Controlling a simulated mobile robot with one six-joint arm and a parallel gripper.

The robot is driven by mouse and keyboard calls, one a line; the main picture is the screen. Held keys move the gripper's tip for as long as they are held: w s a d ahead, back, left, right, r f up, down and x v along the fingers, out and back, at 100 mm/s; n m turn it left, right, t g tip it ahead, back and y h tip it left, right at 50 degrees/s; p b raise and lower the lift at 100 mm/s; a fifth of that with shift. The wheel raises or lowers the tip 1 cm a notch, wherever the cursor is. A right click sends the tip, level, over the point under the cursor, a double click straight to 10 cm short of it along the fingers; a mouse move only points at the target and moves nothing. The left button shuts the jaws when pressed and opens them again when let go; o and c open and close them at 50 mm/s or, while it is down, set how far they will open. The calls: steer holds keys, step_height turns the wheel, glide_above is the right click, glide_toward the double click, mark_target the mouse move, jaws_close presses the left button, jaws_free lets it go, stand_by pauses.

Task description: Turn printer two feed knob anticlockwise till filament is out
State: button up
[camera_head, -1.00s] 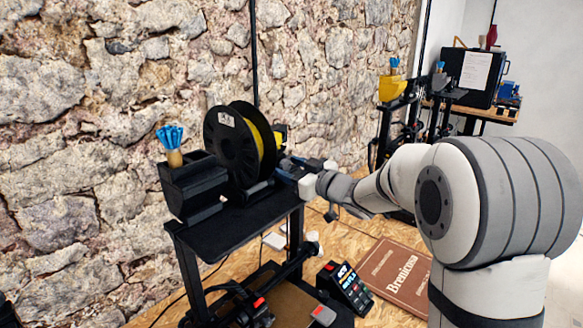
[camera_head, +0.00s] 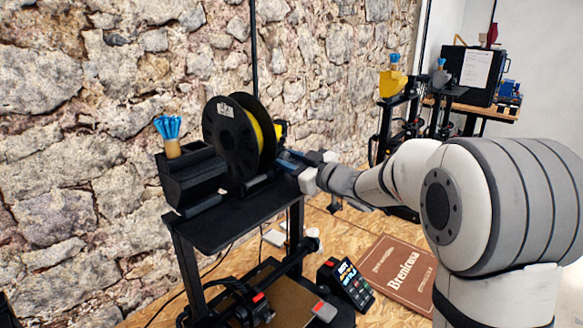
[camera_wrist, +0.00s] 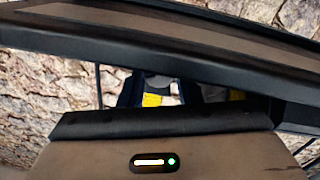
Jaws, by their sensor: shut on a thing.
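The printer (camera_head: 225,225) with the large black spool (camera_head: 231,140) stands at centre in the head view. Yellow filament (camera_head: 259,135) shows on the spool. My gripper (camera_head: 290,161) reaches in from the right, just right of the spool at the printer's top edge. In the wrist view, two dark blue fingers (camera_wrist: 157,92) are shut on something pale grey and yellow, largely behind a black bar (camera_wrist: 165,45). It sits at the feed knob's place, but the knob's face and its turn angle are hidden. The filament's free end cannot be made out.
A black holder (camera_head: 192,178) with blue-tipped tools stands left of the spool. A keypad device (camera_head: 346,284) and a brown book (camera_head: 397,270) lie on the wooden bench. Another printer (camera_head: 402,110) stands farther back. A stone wall runs close behind.

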steer(key=o, duration=1)
steer(key=shift+c, duration=0.2)
steer(key=b+v, duration=0.1)
steer(key=v, duration=0.7)
